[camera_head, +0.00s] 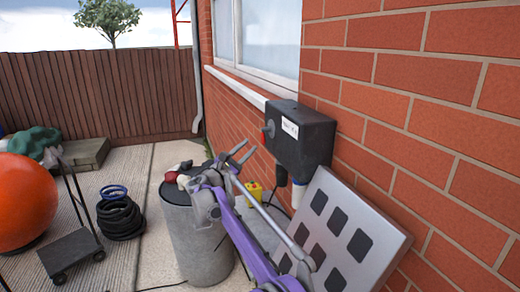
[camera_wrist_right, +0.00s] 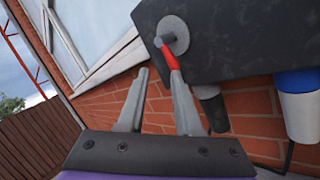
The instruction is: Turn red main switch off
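The red main switch (camera_head: 264,138) is on the left face of a black box (camera_head: 303,141) mounted on the brick wall. In the right wrist view, the red handle (camera_wrist_right: 167,56) hangs from a grey round disc (camera_wrist_right: 177,34) and slants down to the right. My right gripper (camera_head: 245,150) is in front of that face, slightly left of and below the switch. Its two fingers (camera_wrist_right: 160,75) are apart with nothing between them. The right-hand fingertip overlaps the handle's lower end; I cannot tell whether they touch. My left gripper is not in view.
A grey barrel (camera_head: 200,240) with gloves on top stands below my right gripper. A grey panel with dark squares (camera_head: 375,225) leans on the wall at right. Plugs (camera_wrist_right: 296,95) hang under the box. A window ledge (camera_head: 235,86) is behind.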

